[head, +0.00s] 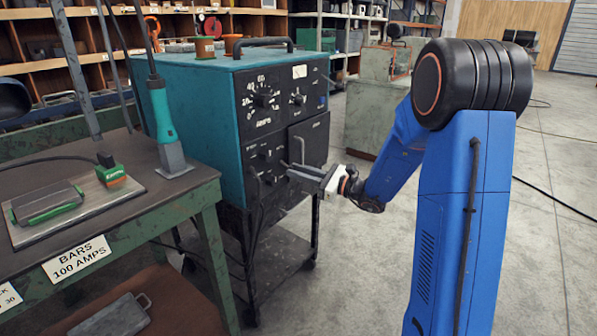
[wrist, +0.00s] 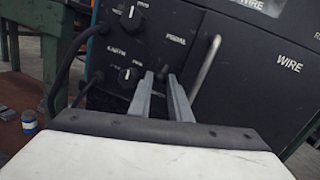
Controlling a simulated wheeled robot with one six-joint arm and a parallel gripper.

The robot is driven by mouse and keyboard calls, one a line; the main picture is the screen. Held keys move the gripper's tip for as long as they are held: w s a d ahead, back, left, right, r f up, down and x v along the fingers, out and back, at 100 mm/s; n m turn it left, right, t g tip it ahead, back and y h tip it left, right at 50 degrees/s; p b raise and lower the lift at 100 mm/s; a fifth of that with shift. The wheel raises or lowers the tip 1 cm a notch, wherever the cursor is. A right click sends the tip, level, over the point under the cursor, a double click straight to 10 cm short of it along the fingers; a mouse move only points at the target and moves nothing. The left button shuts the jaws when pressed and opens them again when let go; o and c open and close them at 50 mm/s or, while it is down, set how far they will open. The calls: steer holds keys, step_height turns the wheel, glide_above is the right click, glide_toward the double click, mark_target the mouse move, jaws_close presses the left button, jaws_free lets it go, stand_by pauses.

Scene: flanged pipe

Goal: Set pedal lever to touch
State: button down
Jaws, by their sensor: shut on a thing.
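The teal welding machine (head: 190,110) has a black front panel. In the wrist view the word PEDAL (wrist: 176,38) is printed on that panel. My gripper (head: 290,170) reaches the lower panel from the right. In the wrist view its two grey fingers (wrist: 161,80) point at the panel just below PEDAL, closed on a small dark pedal lever (wrist: 163,72). The fingers hide most of the lever, and its setting cannot be read. No touch mark is legible.
A pale bar handle (wrist: 205,62) stands just right of the fingers, on the WIRE door. Black knobs (wrist: 130,76) and cables are to their left. A green workbench (head: 120,220) with a torch (head: 162,115) stands left of the machine. Open floor lies to the right.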

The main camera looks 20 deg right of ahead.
steer(key=shift+f+t+y, duration=0.25)
steer(key=shift+t+y, duration=0.05)
steer(key=c, duration=1.6)
jaws_free()
steer(key=shift+c, duration=0.2)
steer(key=v, duration=1.7)
steer(key=shift+s+d, duration=0.1)
